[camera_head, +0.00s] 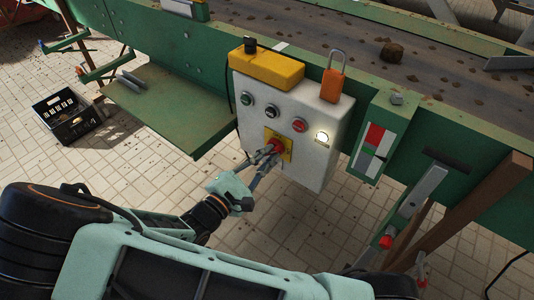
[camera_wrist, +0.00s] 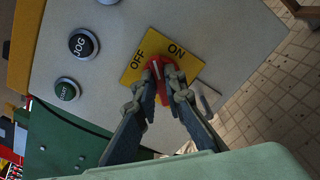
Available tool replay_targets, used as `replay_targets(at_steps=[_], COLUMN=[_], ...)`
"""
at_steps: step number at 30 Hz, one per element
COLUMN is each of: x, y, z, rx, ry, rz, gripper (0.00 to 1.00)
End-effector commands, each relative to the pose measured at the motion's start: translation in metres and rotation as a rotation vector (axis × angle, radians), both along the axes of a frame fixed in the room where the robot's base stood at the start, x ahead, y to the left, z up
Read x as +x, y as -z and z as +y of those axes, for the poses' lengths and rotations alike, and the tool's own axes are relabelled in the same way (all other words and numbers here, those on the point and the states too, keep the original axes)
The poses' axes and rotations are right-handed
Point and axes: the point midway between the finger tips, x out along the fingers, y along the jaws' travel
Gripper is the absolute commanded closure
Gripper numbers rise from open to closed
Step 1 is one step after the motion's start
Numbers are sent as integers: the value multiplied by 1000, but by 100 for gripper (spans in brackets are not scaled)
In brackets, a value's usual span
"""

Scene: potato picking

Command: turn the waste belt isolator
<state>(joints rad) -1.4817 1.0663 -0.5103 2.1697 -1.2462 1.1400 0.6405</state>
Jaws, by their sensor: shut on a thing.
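The isolator is a red rotary handle (camera_wrist: 158,66) on a yellow plate (camera_wrist: 136,68) marked OFF and ON. It is on the front of a white control box (camera_head: 312,158). The handle also shows in the head view (camera_head: 276,146), partly hidden by my fingers. My gripper (camera_wrist: 160,76) is shut on the red handle, one finger on each side of it. In the wrist view the handle's top lies between the OFF and ON words; I cannot tell its exact setting.
The box also carries push buttons, a lit white lamp (camera_head: 322,137), a yellow box (camera_head: 266,70) and an orange padlock (camera_head: 334,76) on top. A green shelf (camera_head: 166,106) juts out at left. The conveyor belt (camera_head: 350,40) runs behind. A black crate (camera_head: 70,116) stands on the tiled floor.

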Motion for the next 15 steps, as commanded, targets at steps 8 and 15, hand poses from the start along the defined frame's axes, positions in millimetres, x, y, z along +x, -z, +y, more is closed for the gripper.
replay_targets(at_steps=[8,15], x=[-1,-1], y=[2,4], z=[-1,-1], rx=[208,382], ry=[1,1], rz=[-161,-297], gripper=[100,100])
